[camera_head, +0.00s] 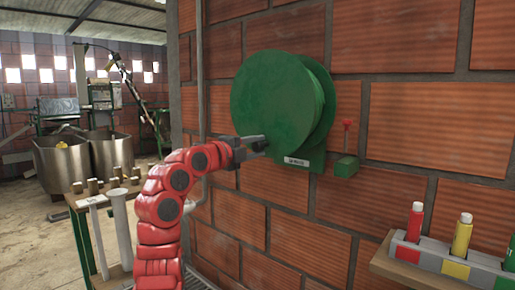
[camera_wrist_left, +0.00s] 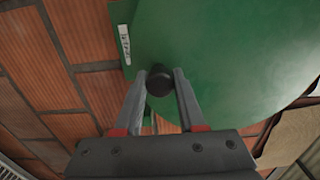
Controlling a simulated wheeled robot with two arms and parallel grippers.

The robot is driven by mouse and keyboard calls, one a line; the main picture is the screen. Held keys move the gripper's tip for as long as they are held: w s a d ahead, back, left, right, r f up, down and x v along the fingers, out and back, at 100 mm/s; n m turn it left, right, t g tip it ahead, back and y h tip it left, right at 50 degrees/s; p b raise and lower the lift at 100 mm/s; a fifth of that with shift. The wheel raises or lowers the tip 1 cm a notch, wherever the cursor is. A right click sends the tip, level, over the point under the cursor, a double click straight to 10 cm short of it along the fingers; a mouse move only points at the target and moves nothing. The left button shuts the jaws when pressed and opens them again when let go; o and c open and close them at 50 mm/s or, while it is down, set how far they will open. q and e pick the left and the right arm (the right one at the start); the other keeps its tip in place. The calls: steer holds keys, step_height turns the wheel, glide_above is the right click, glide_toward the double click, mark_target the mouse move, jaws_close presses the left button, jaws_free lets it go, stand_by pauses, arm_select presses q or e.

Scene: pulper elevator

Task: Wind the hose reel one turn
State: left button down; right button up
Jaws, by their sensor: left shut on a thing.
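The green hose reel (camera_head: 280,95) is mounted on the brick wall in the middle of the head view. Its round green face (camera_wrist_left: 230,60) fills much of the left wrist view. My left gripper (camera_head: 262,142) is at the lower part of the reel's face. In the left wrist view its two fingers (camera_wrist_left: 160,88) are shut on a dark round crank knob (camera_wrist_left: 159,78). In the head view the fingers largely hide the knob. A white label (camera_head: 297,162) is on the reel's base. My right gripper is not in view.
A shelf (camera_head: 425,255) with red, yellow and green bottles is at lower right. A wooden table (camera_head: 105,191) with several small cylinders stands left. A vertical pipe (camera_head: 200,70) runs beside the reel.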

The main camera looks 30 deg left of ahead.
arm_select(q)
steer(key=c, duration=0.5)
jaws_free()
steer(key=s+a, duration=0.2)
steer(key=s, duration=1.5)
steer(key=shift+a+b, duration=0.2)
steer(key=shift+b, duration=0.1)
